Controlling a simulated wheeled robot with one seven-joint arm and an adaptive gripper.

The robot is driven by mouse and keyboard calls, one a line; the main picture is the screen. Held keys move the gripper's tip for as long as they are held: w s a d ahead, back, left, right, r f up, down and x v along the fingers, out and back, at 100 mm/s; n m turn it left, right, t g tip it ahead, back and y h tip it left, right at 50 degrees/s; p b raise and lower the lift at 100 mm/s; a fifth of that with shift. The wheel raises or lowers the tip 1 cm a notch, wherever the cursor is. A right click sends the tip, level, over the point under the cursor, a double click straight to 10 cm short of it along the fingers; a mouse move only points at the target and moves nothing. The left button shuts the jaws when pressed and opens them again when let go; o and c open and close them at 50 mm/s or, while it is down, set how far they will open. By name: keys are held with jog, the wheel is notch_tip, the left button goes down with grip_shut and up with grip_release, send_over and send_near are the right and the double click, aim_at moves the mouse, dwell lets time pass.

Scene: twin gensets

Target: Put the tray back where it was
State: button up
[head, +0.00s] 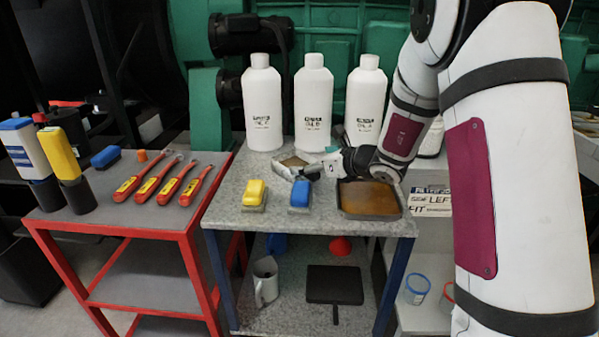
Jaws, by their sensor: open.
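A shallow grey metal tray (369,214) with a brown, oily-looking inside sits on the right front of the grey worktop. I cannot tell whether my fingers touch the small dish.
Three white bottles (313,105) stand at the back of the worktop. A yellow-topped brush (254,194) and a blue-topped brush (300,195) stand in front. A red cart (127,232) with several red-handled tools is at left.

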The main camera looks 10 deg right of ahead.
aim_at(298, 163)
jog(key=x, duration=0.3)
jog(key=b+x, duration=0.1)
jog(key=x, duration=0.1)
jog(key=shift+s+a+f, duration=0.15)
jog(key=shift+a+f, duration=0.05)
jog(key=shift+a, duration=0.2)
